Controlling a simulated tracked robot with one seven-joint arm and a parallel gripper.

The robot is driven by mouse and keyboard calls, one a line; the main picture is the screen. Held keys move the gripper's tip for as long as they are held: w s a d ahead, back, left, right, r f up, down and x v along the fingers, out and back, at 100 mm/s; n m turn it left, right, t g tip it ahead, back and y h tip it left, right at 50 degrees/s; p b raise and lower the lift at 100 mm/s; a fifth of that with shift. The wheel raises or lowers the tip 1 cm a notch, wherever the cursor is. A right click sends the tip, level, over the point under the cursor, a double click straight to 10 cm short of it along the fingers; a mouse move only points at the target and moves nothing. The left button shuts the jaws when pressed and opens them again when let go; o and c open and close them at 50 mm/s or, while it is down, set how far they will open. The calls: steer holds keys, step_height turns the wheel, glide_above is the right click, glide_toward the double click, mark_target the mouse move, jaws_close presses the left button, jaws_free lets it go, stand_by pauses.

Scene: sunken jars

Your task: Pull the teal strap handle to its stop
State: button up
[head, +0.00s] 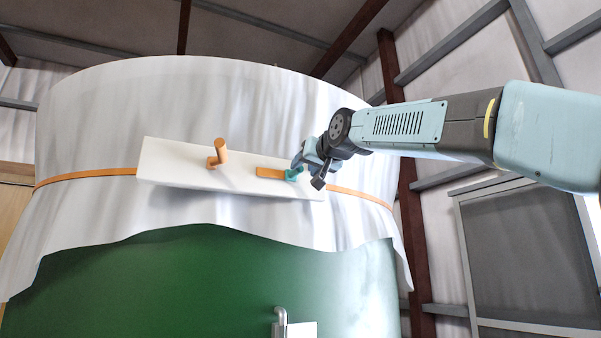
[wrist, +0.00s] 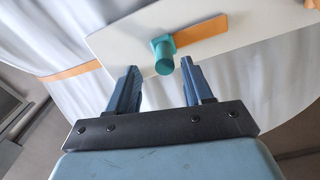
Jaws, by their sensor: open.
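The teal strap handle (head: 293,173) is a short peg on the right part of a white board, at the right end of a short orange strip (head: 270,173). It also shows in the wrist view (wrist: 163,54), just beyond my fingertips and roughly between their lines. My gripper (head: 312,170) is at the handle's right in the head view and partly overlaps it. In the wrist view my gripper (wrist: 162,72) is open, with its two blue fingers apart and nothing held. Whether a finger touches the handle I cannot tell.
The white board (head: 180,165) lies against a white cloth (head: 100,120) around a large green tank (head: 200,275). An orange strap (head: 85,176) circles the cloth. An orange peg (head: 218,153) sticks out of the board, left of the handle. A metal bracket (head: 281,320) is below.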

steer(key=v, duration=0.7)
stand_by(0.3)
steer(key=shift+d+f, duration=0.1)
steer(key=s+d+f+g+h, duration=0.2)
steer(key=d+f, duration=0.2)
steer(key=f, duration=0.6)
steer(key=s+d+f+m+g+h, duration=0.1)
steer(key=s+d+f, duration=0.25)
steer(key=f, duration=0.55)
steer(key=s+d+f+g+h, duration=0.2)
steer(key=d+f, duration=0.2)
steer(key=f, duration=0.6)
steer(key=s+d+f+g+h, duration=0.1)
steer(key=s+d+f+g, duration=0.1)
steer(key=s+f, duration=0.3)
steer(key=s+d+f+m+g, duration=0.1)
steer(key=s+f, duration=0.3)
steer(key=f, duration=0.7)
steer(key=s+d+f+g+h, duration=0.1)
steer(key=s+d+f, duration=0.3)
steer(key=f, duration=0.5)
steer(key=shift+s+m+g+h, duration=0.3)
steer(key=shift+s+m+g, duration=0.1)
steer(key=shift+s+g, duration=0.5)
